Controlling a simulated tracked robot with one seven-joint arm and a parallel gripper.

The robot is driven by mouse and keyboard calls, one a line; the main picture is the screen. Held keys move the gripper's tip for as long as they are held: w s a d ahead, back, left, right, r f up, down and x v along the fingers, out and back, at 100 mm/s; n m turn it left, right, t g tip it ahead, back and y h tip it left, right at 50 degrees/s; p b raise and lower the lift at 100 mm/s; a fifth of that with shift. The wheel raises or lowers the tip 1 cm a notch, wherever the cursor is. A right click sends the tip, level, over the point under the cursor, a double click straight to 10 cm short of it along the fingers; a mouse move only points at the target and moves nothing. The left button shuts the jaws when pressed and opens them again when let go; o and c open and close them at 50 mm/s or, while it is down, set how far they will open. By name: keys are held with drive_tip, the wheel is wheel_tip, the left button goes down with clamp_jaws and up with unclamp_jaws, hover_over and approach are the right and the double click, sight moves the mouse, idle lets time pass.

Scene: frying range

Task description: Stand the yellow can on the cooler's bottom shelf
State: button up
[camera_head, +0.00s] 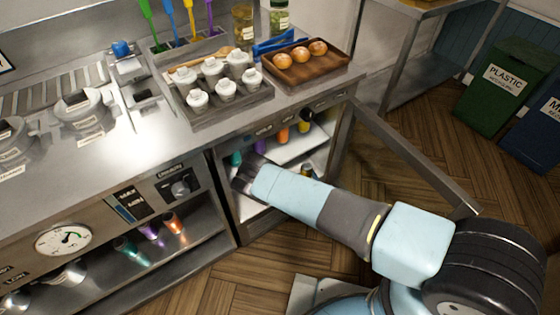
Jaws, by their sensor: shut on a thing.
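The cooler (247,229) is the open compartment under the right end of the counter. My gripper (246,176) is inside its opening at the left, low in front of the upper shelf. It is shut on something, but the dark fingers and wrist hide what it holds. A small yellow item (306,170) shows low in the cooler just past my arm, partly covered; I cannot tell if it is a can. On the upper shelf (300,146) stand purple (260,144) and orange (283,134) items and a dark one with yellow (305,121). A teal item (235,158) is close to my gripper.
The cooler door (415,158) stands open to the right, close beside my arm. The left shelf holds teal (131,249), purple (152,234) and orange (175,225) cups. Bins stand far right.

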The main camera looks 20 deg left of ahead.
drive_tip(key=w+a, duration=1.1)
drive_tip(key=a, duration=0.1)
drive_tip(key=f, duration=0.6)
drive_tip(key=shift+s+d, duration=0.25)
drive_tip(key=shift+w+a+f, duration=0.1)
drive_tip(key=shift+a+f, duration=0.1)
drive_tip(key=shift+f, duration=0.3)
drive_tip(key=o, duration=1.3)
drive_tip(key=shift+c, duration=0.2)
drive_tip(key=v, duration=1.2)
